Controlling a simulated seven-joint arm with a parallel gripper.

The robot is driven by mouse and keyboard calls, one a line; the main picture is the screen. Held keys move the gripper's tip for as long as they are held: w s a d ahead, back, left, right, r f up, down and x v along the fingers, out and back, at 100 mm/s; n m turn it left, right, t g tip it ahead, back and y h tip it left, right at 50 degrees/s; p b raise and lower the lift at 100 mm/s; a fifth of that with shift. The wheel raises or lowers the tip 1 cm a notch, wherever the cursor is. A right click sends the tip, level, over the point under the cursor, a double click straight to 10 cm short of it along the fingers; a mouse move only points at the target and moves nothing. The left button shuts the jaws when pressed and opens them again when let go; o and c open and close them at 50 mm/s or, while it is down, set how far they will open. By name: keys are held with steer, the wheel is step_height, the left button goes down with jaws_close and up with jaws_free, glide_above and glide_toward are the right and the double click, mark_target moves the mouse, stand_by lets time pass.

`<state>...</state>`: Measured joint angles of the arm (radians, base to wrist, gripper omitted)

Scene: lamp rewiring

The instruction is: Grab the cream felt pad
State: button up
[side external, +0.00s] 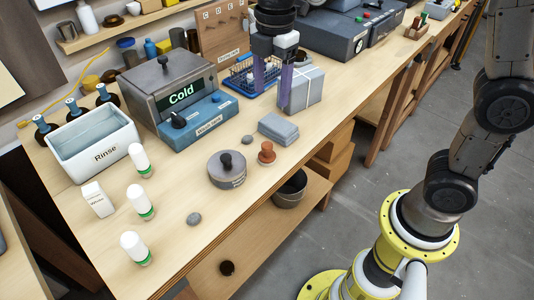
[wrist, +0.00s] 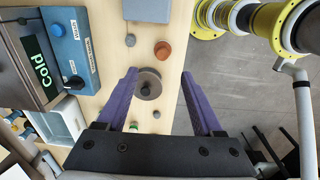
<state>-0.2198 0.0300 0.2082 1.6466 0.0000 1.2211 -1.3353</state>
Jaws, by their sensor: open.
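I cannot pick out a cream felt pad in either view. My gripper (side external: 272,92) is open and empty, with its two purple fingers pointing down over the back part of the bench, by a pale grey box (side external: 304,90). In the wrist view my gripper (wrist: 160,74) shows its fingers wide apart, with a round grey lidded tin (wrist: 148,84) seen between them, well below.
A terracotta knobbed piece (side external: 267,154) stands beside the tin (side external: 227,169). Small grey discs (side external: 247,140) (side external: 194,219) lie near. White bottles (side external: 140,200), a Rinse tub (side external: 92,146) and a Cold unit (side external: 172,86) stand left.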

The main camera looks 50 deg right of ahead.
glide_toward(267, 145)
steer(key=f, duration=0.5)
steer(key=shift+w+d, duration=0.25)
steer(key=shift+d, duration=0.1)
steer(key=shift+a+f, duration=0.15)
steer(key=shift+f, duration=1.15)
steer(key=shift+a+f, duration=0.15)
steer(key=shift+f, duration=1.15)
jaws_close()
